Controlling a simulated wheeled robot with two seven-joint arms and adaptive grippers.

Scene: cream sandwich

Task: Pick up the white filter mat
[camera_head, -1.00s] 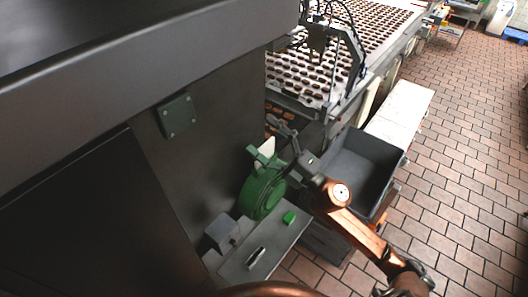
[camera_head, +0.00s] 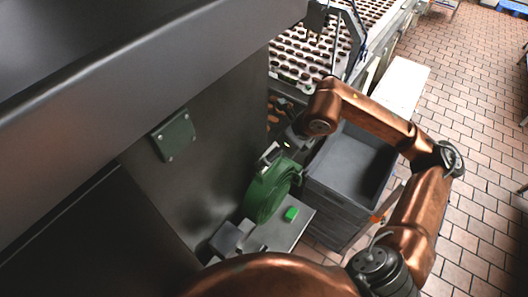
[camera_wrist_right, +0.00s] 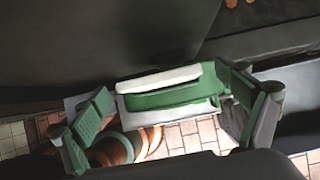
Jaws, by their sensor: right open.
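The white filter mat (camera_wrist_right: 158,78) shows in the right wrist view as a pale strip along a green round holder (camera_wrist_right: 170,97), with more white below it. In the head view the green holder (camera_head: 266,193) stands beside the dark machine wall, and only a bit of white (camera_head: 270,150) shows at its top. My right gripper (camera_wrist_right: 167,93) is open. Its green-padded fingers stand on either side of the holder and mat; I cannot tell whether they touch. In the head view the gripper is small and dark above the holder. My left gripper is not in view.
A large dark machine wall (camera_head: 210,120) rises close on the left. A grey crate (camera_head: 350,170) stands right of the holder. A small metal table (camera_head: 285,234) with a green button (camera_head: 291,214) is below. A conveyor of biscuits (camera_head: 310,55) runs behind.

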